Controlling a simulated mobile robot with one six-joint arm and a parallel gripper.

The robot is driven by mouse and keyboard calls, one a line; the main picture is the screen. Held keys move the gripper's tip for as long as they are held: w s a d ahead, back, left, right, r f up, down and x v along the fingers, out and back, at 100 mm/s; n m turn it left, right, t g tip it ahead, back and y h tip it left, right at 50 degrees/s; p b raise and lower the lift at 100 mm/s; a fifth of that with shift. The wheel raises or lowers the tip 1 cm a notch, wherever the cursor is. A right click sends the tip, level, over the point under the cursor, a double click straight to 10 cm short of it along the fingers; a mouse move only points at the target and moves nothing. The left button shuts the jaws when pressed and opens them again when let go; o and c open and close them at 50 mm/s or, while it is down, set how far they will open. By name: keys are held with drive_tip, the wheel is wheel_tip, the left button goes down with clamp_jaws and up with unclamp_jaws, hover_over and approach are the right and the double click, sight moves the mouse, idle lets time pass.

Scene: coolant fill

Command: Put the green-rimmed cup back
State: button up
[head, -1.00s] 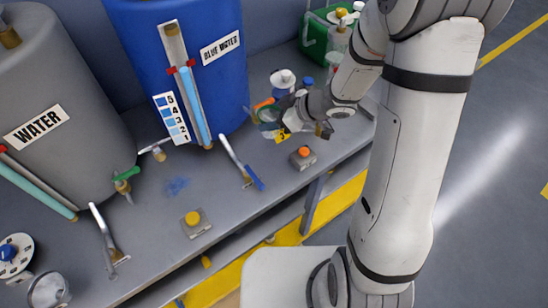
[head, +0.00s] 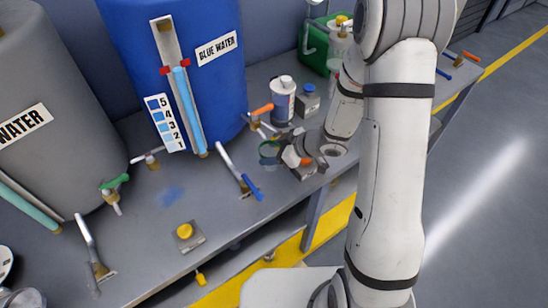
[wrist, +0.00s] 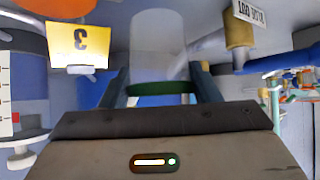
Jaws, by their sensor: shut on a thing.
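The green-rimmed cup (wrist: 160,50) is a clear cup, held between the two fingers of my gripper (wrist: 162,90) in the wrist view. Its dark green rim lies between the fingers. The wrist picture is upside down, so the cup looks about upright. In the head view the cup (head: 268,153) shows small at the left of my gripper (head: 284,150), over the bench near its front edge. Whether the cup touches the bench cannot be told.
A blue drum (head: 215,75) stands behind, with an orange-handled tap (head: 262,109) and a blue-handled lever (head: 252,187). A white-and-blue bottle (head: 283,103) and a blue-capped jar (head: 308,101) stand behind my gripper. A yellow button box (head: 186,235) sits front left. An orange button (head: 305,161) shows beside my gripper.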

drive_tip(key=shift+f, duration=1.15)
drive_tip(key=shift+f, duration=0.1)
drive_tip(key=shift+f, duration=0.15)
drive_tip(key=o, duration=1.1)
drive_tip(key=shift+c, duration=0.2)
drive_tip(key=shift+w, duration=0.1)
